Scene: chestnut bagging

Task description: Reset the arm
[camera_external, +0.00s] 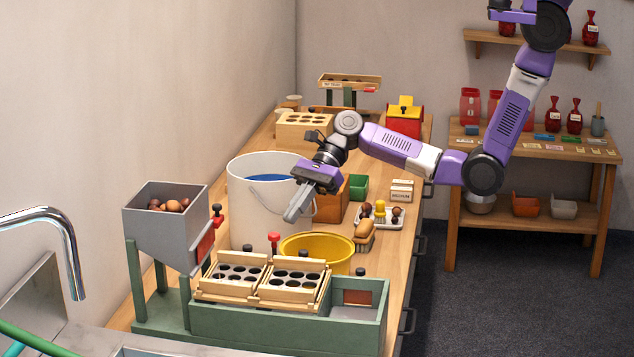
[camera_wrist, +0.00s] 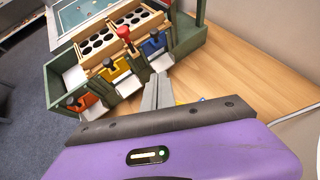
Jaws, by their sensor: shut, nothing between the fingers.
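My purple arm reaches in from the upper right in the external view. My gripper (camera_external: 292,215) is shut and empty. It hangs in the air in front of the white bucket (camera_external: 262,220) and above and left of the yellow bowl (camera_external: 318,247). In the wrist view the shut gripper fingers (camera_wrist: 157,92) point toward the green sorting box (camera_wrist: 180,50), which has a wooden tray with round holes (camera_wrist: 122,30) and a red knob (camera_wrist: 124,33). The fingers look apart from the box.
A grey hopper (camera_external: 165,215) of chestnuts stands left on green posts. The green box (camera_external: 240,325) with holed trays fills the bench front. An orange-brown block (camera_external: 332,198), a green box (camera_external: 357,187) and a white tray (camera_external: 365,222) stand right of the bucket. A shelved table (camera_external: 535,150) stands behind.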

